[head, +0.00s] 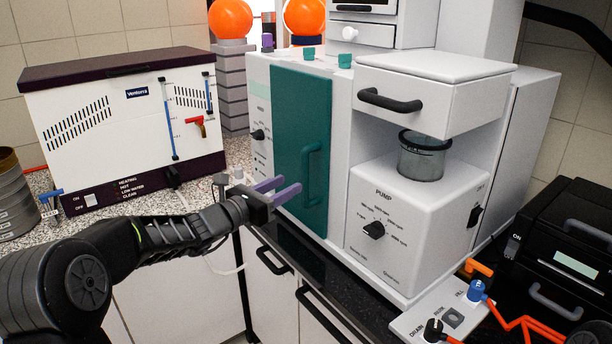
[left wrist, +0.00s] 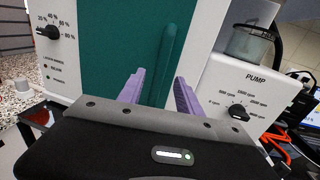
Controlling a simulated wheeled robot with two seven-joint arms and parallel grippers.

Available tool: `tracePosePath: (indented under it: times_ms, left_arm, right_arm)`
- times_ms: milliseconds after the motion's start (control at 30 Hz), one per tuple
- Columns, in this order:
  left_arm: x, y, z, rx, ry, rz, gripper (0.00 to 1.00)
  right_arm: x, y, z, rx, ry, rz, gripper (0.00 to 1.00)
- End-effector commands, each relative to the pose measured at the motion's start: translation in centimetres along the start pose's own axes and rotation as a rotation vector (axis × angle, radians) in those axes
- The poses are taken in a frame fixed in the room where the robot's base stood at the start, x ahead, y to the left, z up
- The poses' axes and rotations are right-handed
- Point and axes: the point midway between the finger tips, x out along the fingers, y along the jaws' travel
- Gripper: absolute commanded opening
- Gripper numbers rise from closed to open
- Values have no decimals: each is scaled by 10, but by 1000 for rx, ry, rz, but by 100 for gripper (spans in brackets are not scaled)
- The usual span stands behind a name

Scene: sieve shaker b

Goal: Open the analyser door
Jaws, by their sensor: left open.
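The analyser (head: 392,205) is a white cabinet with a shut teal door (head: 288,150) on its left front. A vertical teal handle (head: 311,174) stands near the door's right edge. My left gripper (head: 281,189) is open in front of the door, its purple fingers pointing toward the handle. In the left wrist view the handle (left wrist: 166,65) rises between the two purple fingers (left wrist: 157,92), with the teal door (left wrist: 110,45) behind. I cannot tell whether the fingers touch the handle. My right gripper is not in view.
A white Ventorra box (head: 120,115) stands on the counter at left. A pump dial (head: 374,230) and a glass jar (head: 423,157) are on the analyser's right part. A black device (head: 565,250) and orange tubing (head: 515,325) are at lower right.

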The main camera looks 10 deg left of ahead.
Motion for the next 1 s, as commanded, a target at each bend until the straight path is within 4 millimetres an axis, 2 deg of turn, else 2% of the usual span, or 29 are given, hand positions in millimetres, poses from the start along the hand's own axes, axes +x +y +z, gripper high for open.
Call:
tracePosePath:
  times_ms: [167, 533, 667, 900, 1000]
  left_arm:
    - [16, -1, 2, 1, 2, -3, 41]
    - [69, -1, 1, 2, 2, -1, 41]
    - [76, -1, 0, 2, 2, -1, 41]
    - [77, -1, 0, 2, 2, -1, 41]
    - [76, 0, 0, 2, 2, -1, 34]
  right_arm:
    - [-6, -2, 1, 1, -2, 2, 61]
    - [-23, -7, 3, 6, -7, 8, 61]
    - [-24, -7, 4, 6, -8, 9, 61]
    - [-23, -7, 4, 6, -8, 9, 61]
    - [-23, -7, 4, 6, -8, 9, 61]
